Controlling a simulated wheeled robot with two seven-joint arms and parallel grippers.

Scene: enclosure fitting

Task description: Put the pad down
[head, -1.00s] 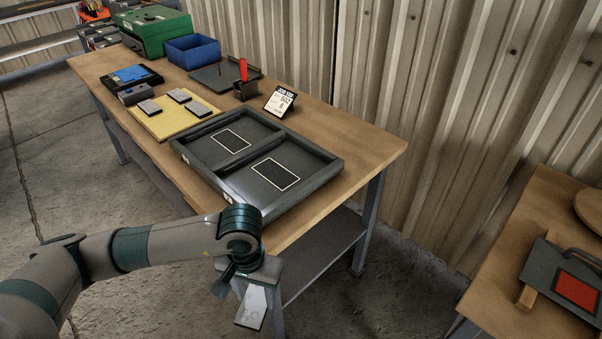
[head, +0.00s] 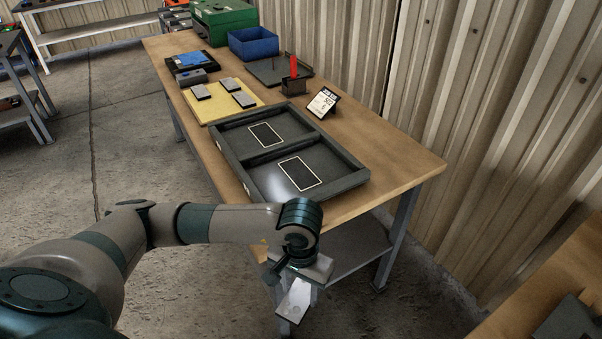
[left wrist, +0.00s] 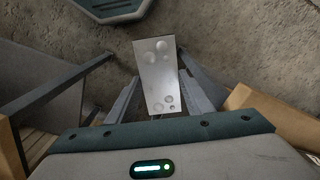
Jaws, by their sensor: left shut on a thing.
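My left gripper (head: 300,282) is shut on a pale grey flat pad (head: 294,301), which hangs below it in front of the table's near end. In the left wrist view the pad (left wrist: 157,75) sits between the fingers, with several round marks on its face. A dark grey tray (head: 356,181) lies on the near part of the wooden table (head: 405,165). It has two compartments, each with a white-outlined black rectangle (head: 299,173) on its floor. The pad is outside the tray and apart from it. My right gripper is not in view.
A yellow mat (head: 219,115) with three grey blocks lies beyond the tray. A small sign (head: 322,102), a dark holder with a red item (head: 293,82), a blue bin (head: 254,43) and a green case (head: 222,20) stand farther back. A corrugated wall runs along the right.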

